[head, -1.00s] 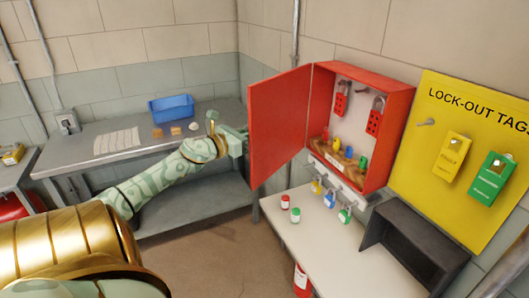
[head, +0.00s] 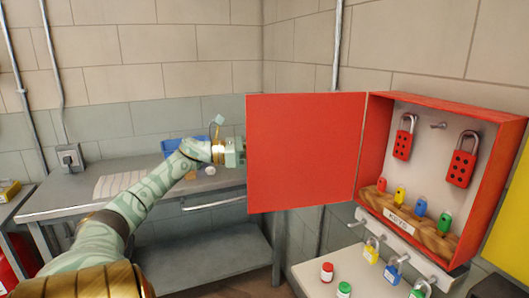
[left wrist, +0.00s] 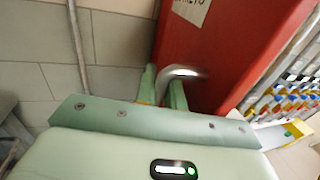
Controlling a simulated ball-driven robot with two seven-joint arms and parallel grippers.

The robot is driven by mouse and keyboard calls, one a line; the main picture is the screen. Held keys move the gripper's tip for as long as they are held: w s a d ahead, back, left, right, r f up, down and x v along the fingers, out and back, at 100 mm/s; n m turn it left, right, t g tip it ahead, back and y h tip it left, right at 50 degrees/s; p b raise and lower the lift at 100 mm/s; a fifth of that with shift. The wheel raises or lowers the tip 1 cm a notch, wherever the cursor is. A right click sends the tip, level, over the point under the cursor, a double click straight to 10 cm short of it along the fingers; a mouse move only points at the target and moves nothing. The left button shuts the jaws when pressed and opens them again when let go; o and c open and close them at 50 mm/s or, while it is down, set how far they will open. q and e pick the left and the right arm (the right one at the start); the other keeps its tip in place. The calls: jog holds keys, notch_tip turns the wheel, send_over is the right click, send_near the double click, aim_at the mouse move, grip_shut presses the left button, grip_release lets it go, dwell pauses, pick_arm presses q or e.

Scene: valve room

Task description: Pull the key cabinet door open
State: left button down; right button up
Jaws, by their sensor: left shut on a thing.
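The red key cabinet (head: 445,107) hangs on the wall at the right of the head view. In the left wrist view the gripper (left wrist: 163,88) is shut on a curved metal handle (left wrist: 185,72) on the red door (left wrist: 220,45). The handle is hidden in the head view. My right gripper is not in view.
Small jars (head: 327,271) stand on a pale table (head: 308,280). A grey bench (head: 60,205) with a blue bin (head: 172,146) lies behind my arm.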

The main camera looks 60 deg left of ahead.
pick_arm(q)
jog(key=shift+w+a+f, duration=0.1)
dwell(0.3)
jog(key=c, duration=1.8)
grip_release()
jog(key=shift+w, duration=0.1)
jog(key=shift+o, duration=0.2)
jog(key=p+v, duration=0.2)
jog(key=v, duration=1.4)
